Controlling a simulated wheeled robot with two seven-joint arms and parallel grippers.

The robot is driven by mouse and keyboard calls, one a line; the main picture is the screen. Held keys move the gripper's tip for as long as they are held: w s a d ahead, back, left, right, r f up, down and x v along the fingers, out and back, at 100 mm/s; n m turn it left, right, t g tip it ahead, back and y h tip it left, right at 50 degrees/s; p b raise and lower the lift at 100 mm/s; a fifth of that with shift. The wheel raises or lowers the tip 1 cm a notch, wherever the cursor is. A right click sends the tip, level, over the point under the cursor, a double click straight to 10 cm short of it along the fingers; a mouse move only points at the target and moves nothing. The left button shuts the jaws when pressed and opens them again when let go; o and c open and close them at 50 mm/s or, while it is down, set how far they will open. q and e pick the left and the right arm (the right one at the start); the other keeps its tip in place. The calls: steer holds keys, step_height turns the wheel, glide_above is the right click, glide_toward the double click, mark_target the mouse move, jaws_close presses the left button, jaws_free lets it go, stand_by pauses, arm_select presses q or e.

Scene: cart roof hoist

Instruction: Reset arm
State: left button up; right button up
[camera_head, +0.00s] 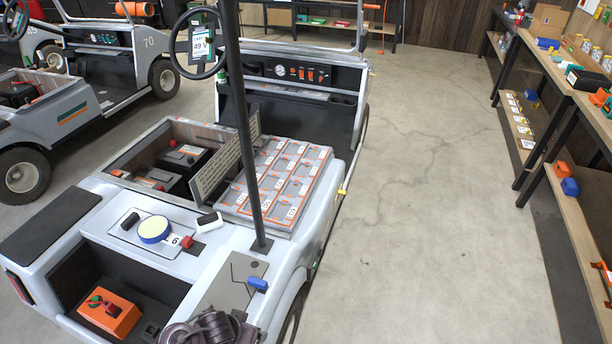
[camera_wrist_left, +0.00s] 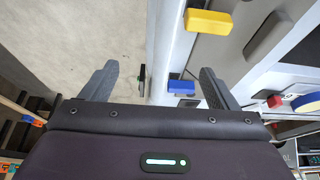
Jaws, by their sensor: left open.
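My left gripper (camera_wrist_left: 156,85) shows in the left wrist view, with its two dark fingers spread wide. Nothing is held between them; floor and the cart's pale side lie beyond the gap. A small blue block (camera_wrist_left: 181,87) shows by the right finger, on the cart. It also shows in the head view (camera_head: 257,285), on a grey plate near the foot of the dark post (camera_head: 248,150). A yellow block (camera_wrist_left: 208,22) is farther up in the wrist view. My right gripper is not in view.
Another cart (camera_head: 60,100) stands behind. Shelves (camera_head: 572,92) line the right; the floor (camera_head: 430,200) between is clear.

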arm_select(q)
step_height(320, 180, up, 11)
steer(key=s+d, duration=0.2)
steer(key=d, duration=0.1)
steer(key=s+a+r+n+g+y, duration=0.1)
steer(key=s+a+r+n, duration=0.1)
steer(key=s+a+r, duration=0.7)
step_height(320, 180, down, 30)
steer(key=d+g, duration=0.1)
steer(key=d, duration=0.1)
steer(key=s+a+f+g+b, duration=0.1)
steer(key=s+a+f, duration=0.2)
steer(key=s+f, duration=1.6)
steer(key=shift+s+a+m+g+y+b, duration=0.2)
steer(key=shift+s+m+g+y+b, duration=0.1)
steer(key=shift+s, duration=0.15)
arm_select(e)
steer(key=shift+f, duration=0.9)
